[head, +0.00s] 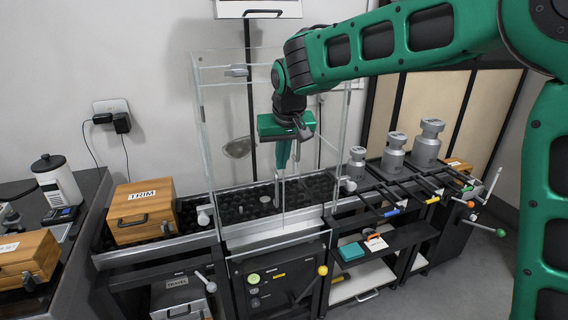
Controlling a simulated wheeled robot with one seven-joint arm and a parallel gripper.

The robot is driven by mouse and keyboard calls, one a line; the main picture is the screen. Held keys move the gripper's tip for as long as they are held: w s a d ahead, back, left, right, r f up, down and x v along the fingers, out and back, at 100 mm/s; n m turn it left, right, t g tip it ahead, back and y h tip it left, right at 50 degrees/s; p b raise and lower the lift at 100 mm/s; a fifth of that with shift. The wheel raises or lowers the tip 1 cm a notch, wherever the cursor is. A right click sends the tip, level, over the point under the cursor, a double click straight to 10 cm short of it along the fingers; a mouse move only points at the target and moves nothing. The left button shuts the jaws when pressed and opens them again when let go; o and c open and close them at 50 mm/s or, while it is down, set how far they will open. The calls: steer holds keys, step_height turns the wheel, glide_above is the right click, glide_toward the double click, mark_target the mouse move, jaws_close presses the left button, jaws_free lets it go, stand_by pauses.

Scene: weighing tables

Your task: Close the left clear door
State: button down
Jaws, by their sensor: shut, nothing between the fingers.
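A tall clear-walled enclosure stands over the weighing table in the head view. Its left clear door (212,130) appears as a see-through panel with pale edges; how far it stands open is hard to tell. A grey handle (236,71) shows near the top of the clear panels. My gripper (281,166) points down behind or within the clear panels, to the right of the left panel. Its green fingers are together and hold nothing. Whether it touches any panel cannot be told.
A wooden TRIM box (142,210) stands left of the enclosure. Several metal weights, one of them here (393,153), stand to the right beside coloured-tipped levers. A dark studded bed (240,205) lies below. A yellow-knobbed lever (322,270) sticks out in front.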

steer(key=shift+w, duration=0.25)
steer(key=shift+w+a+r+n+y, duration=0.15)
steer(key=shift+w+n+y, duration=0.15)
steer(key=shift+w+n, duration=0.65)
steer(key=shift+w+m, duration=0.2)
steer(key=shift+m, duration=0.05)
steer(key=shift+s, duration=0.1)
